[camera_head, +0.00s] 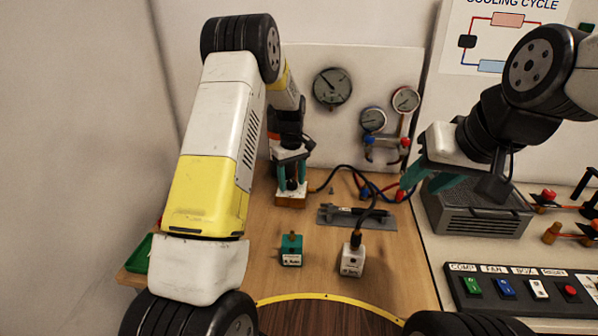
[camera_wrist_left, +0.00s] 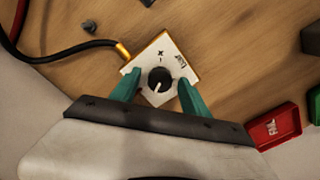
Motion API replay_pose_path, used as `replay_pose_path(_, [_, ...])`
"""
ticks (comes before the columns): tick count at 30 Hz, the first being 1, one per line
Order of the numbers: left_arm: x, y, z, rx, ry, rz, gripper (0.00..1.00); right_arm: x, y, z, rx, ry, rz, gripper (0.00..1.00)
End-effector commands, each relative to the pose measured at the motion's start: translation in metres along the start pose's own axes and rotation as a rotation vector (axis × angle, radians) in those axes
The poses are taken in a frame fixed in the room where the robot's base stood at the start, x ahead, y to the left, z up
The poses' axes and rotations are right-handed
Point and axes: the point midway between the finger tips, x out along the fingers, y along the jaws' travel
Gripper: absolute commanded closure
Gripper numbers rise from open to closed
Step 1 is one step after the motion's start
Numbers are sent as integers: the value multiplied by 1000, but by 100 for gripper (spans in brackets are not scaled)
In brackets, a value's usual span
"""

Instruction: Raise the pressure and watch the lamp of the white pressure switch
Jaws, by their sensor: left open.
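The white pressure switch (camera_head: 351,262) stands on the wooden bench, with a brass fitting and dark hose on top. I cannot make out its lamp. A small block with a white top plate (camera_wrist_left: 164,44) carries a black knob (camera_wrist_left: 160,80), plus and minus marks and a "bar" label. My right gripper (camera_head: 425,180) is open and empty above the bench's right side.
A green switch (camera_head: 291,252) stands left of the white one. A grey mat (camera_head: 380,221) with tools lies behind. A dark gauge (camera_head: 332,88) and two manifold gauges (camera_head: 373,119) hang on the panel. A red "FAIL" tray (camera_wrist_left: 277,127) lies near the block. A button panel (camera_head: 520,290) is at right.

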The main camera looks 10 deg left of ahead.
Motion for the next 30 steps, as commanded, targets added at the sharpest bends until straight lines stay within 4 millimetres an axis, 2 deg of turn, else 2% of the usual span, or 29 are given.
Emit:
replay_pose_path(2, [0,0,0,0,0,0,46,0,0,0,0,0,0,64])
replay_pose_path(9, [0,0,0,0,0,0,92,0,0,0,0,0,0,64])
replay_pose_path(11, [0,0,0,0,0,0,100,0,0,0,0,0,0,64])
replay_pose_path(20, [0,0,0,34,0,0,100,0,0,0,0,0,0,64])
replay_pose_path(30, [-1,0,0,243,0,1,100,0,0,0,0,0,0,64])
